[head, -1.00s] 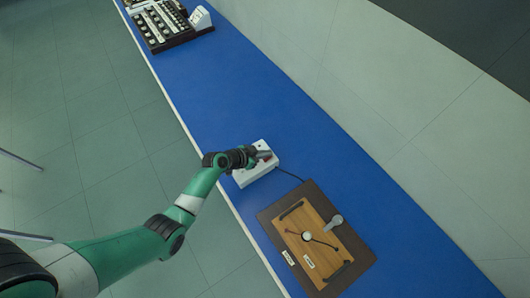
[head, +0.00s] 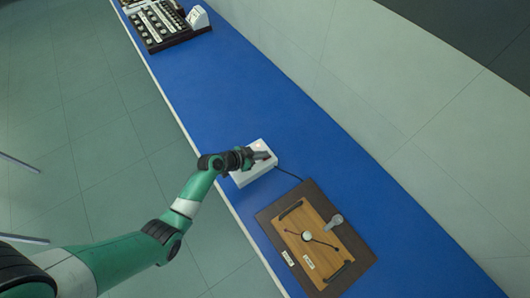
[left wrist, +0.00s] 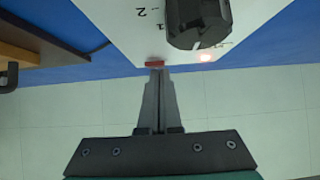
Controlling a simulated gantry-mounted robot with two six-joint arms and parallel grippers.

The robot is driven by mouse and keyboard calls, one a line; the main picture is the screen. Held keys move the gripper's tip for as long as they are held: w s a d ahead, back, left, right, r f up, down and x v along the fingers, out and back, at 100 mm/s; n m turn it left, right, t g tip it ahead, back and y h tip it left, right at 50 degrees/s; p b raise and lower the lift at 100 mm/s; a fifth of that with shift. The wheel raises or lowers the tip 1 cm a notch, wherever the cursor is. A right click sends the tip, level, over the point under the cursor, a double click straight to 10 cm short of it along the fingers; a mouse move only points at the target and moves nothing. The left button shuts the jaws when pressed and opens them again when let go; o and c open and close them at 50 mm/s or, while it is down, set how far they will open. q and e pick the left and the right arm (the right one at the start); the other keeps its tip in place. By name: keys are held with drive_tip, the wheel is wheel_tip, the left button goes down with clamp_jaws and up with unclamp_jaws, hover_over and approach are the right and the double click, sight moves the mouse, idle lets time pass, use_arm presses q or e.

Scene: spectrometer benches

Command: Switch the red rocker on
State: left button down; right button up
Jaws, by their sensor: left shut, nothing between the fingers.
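The red rocker (left wrist: 154,64) shows in the left wrist view as a small red strip on the white box (left wrist: 120,38). The fingertips of my left gripper (left wrist: 156,73) are together and empty, right at the rocker; they look to touch it, but how hard they press cannot be told. A black knob (left wrist: 198,22) and a glowing reddish lamp (left wrist: 207,57) are on the same face. In the head view the white box (head: 245,178) stands on the blue bench, with my left gripper (head: 263,155) over it. Which way the rocker is tipped cannot be told. My right gripper is not in view.
A wooden board (head: 325,255) on a dark mat (head: 268,222) lies to the lower right of the box. A cable (head: 289,173) runs from the box towards it. A dark rack with several pieces (head: 158,25) stands at the far end. The blue bench (head: 215,95) between is clear.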

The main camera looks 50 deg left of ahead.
sight(257, 162)
use_arm(q)
drive_tip(key=shift+s+f, duration=0.2)
drive_tip(key=shift+f, duration=0.05)
drive_tip(key=shift+r, duration=0.1)
drive_tip(key=r+p, duration=0.4)
drive_tip(key=r, duration=0.1)
drive_tip(key=shift+w+r, duration=0.2)
drive_tip(key=shift+r, duration=0.1)
drive_tip(key=s+r+p, duration=0.5)
drive_tip(key=r+p, duration=0.1)
drive_tip(key=shift+s+a+r+p, duration=0.25)
drive_tip(key=shift+a+r+p, duration=0.1)
